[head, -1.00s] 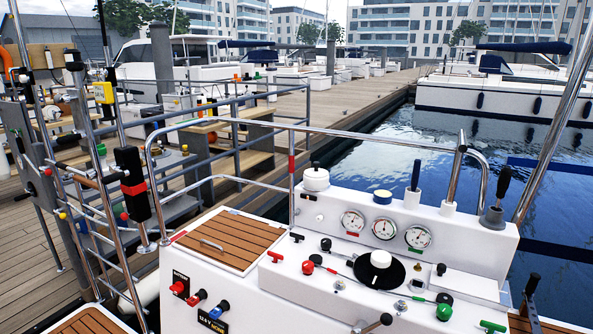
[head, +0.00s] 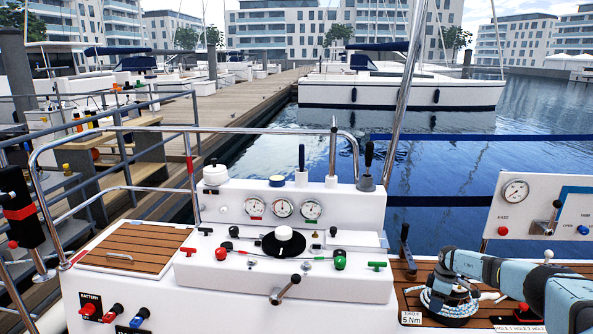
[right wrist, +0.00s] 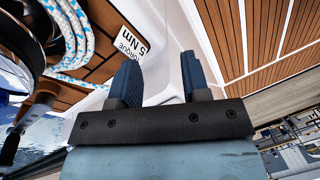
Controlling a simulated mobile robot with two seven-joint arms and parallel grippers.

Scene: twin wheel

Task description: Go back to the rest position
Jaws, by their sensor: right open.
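My right arm enters the head view from the right edge, and my right gripper (head: 446,264) is at its end, over or beside the rope-wrapped winch (head: 447,303). In the right wrist view its two dark blue fingers (right wrist: 158,80) stand apart with nothing between them. The blue and white rope (right wrist: 75,30) shows left of the fingers, beside a torque label (right wrist: 130,44). Exact clearance from the winch cannot be told. My left gripper is in neither view now.
The white console (head: 285,262) with gauges, levers and knobs fills the middle. A gauge panel (head: 520,205) stands at right. Chrome rails (head: 245,130) run behind and left of the console. Water and moored boats lie beyond.

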